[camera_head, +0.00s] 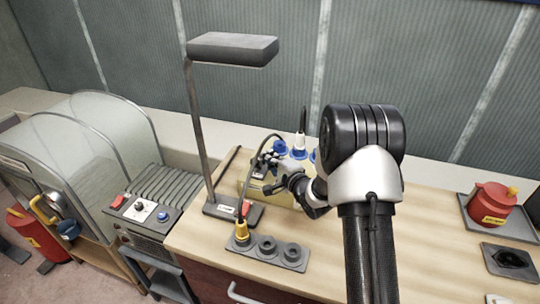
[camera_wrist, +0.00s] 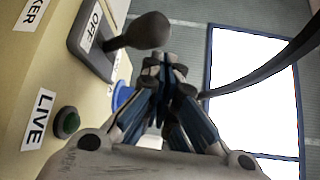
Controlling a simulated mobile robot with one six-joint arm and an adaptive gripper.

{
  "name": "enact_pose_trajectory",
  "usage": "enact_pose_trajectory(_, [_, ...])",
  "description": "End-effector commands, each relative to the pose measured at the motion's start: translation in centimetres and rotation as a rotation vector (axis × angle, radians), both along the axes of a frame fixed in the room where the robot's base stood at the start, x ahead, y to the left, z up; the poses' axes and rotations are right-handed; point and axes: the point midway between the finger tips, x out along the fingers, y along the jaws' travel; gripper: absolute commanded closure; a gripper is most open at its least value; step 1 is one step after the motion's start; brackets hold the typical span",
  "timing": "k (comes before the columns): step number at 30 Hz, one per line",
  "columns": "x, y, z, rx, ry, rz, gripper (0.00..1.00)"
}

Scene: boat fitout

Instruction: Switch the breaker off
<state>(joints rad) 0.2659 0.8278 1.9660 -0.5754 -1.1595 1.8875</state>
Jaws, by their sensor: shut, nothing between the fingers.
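The breaker is on a cream-yellow box (camera_head: 247,187) on the bench, partly hidden behind my arm. In the wrist view its dark plate (camera_wrist: 76,42) carries an "OFF" label (camera_wrist: 93,25). A dark lever with a rounded knob (camera_wrist: 142,31) sticks out from the plate beside that label. A green lamp (camera_wrist: 67,122) sits beside a "LIVE" label (camera_wrist: 39,120); I cannot tell whether it is lit. My gripper (camera_wrist: 166,70) is shut and empty, with its tips close to the knob. Contact cannot be told. In the head view my gripper (camera_head: 274,187) is in front of the box.
A red pot (camera_head: 491,203) sits on a tray at right.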

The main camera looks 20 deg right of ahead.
Motion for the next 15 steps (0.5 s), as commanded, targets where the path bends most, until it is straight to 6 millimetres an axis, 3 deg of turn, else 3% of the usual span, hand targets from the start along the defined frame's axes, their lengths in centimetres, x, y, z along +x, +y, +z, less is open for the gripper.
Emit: enact_pose_trajectory(15, [-0.52,0.42,-0.52,0.000,0.003,0.003,1.00])
